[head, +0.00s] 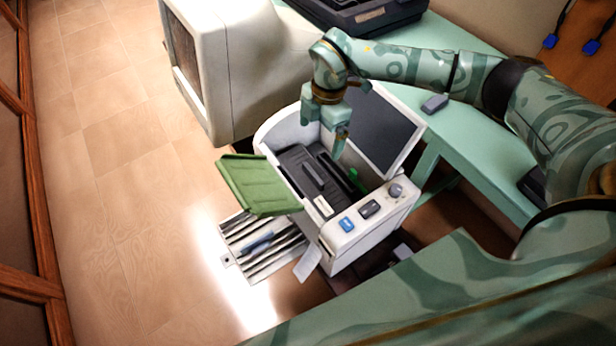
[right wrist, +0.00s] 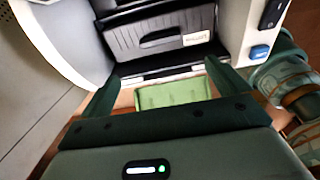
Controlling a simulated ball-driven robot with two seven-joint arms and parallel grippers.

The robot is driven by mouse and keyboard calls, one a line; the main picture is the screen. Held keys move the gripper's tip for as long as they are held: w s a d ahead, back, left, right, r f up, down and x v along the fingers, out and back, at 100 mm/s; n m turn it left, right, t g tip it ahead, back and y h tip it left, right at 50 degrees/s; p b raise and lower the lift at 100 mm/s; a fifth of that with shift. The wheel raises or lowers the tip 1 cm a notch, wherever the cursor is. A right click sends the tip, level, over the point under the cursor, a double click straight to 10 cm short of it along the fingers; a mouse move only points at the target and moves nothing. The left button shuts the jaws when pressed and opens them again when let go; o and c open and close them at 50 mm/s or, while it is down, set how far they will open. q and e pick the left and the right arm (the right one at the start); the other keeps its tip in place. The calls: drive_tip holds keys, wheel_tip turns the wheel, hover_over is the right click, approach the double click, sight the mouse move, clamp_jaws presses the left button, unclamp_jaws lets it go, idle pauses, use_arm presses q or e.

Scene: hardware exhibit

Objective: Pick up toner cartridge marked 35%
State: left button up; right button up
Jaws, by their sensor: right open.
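A dark grey toner cartridge (head: 312,172) with a raised handle sits inside the open white printer (head: 345,238). A small pale label (head: 321,206) is on it, too small to read. The cartridge also shows at the top of the right wrist view (right wrist: 150,30), with its handle and label (right wrist: 196,38). My right gripper (head: 326,128) points down over the printer's opening, above the cartridge and apart from it. In the right wrist view its fingers (right wrist: 166,88) are spread with nothing held between them. My left gripper is not in view.
The printer's green flap (head: 255,184) hangs open at its left, above a slatted tray (head: 262,245). Its raised lid (head: 372,125) stands close behind my right gripper. A large beige monitor (head: 235,60) is behind left. A mint table (head: 465,150) is at right. Floor at left is clear.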

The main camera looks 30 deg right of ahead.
drive_tip(key=b, duration=0.2)
hover_over(313, 173)
drive_tip(key=f, duration=0.9)
drive_tip(key=shift+d, duration=0.25)
drive_tip(key=shift+f, duration=0.45)
wheel_tip(313, 173, down, 5)
drive_tip(key=b, duration=0.2)
drive_tip(key=shift+a+b, duration=0.15)
drive_tip(key=shift+b, duration=0.15)
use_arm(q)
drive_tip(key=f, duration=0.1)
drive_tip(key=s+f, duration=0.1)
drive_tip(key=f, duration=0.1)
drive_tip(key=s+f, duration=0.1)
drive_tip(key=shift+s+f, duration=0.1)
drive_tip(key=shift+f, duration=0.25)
use_arm(e)
drive_tip(key=shift+r, duration=0.15)
drive_tip(key=shift+c, duration=1.2)
drive_tip(key=shift+r, duration=0.1)
drive_tip(key=c, duration=1.7)
